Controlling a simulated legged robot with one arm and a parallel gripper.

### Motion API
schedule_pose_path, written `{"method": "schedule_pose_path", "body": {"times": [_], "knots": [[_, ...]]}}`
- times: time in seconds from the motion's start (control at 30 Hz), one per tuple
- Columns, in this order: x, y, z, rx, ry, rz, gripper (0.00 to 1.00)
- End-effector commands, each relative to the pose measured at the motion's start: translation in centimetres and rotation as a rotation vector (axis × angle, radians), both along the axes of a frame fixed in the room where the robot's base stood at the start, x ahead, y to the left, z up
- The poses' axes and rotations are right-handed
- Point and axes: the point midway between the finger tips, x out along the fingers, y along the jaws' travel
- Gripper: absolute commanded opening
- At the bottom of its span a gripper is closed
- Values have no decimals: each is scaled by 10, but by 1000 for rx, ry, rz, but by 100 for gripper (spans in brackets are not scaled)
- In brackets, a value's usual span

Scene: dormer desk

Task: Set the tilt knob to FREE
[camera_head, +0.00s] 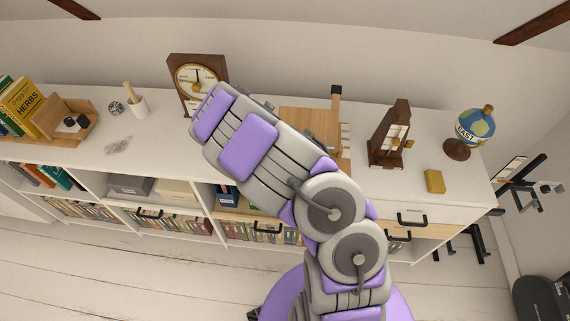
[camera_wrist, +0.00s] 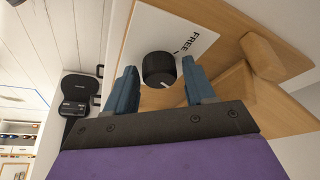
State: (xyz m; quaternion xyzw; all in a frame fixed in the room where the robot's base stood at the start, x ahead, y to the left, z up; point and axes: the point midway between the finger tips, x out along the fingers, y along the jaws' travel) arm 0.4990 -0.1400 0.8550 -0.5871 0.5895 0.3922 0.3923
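The black round knob (camera_wrist: 158,69) sits on a wooden panel in the wrist view, beside a white label (camera_wrist: 180,38) reading FREE at its upper right. A white mark on the knob's lower edge points down toward my gripper, away from the word FREE. My gripper (camera_wrist: 159,68) is open, with one blue finger on each side of the knob in the picture. Gaps show beside the knob, and I cannot tell any contact. In the head view, the wooden stand (camera_head: 308,118) is partly behind my arm; the knob and gripper fingers are hidden there.
A wooden block (camera_wrist: 270,57) projects right of the label.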

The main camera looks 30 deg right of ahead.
Motion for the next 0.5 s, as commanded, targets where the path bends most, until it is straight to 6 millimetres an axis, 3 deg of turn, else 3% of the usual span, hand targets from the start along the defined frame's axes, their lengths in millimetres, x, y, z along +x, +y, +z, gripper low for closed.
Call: {"method": "schedule_pose_path", "body": {"times": [0.43,0.5], "knots": [[1,3,1,-3,-1,0,11],[1,3,1,-3,-2,1,9]]}}
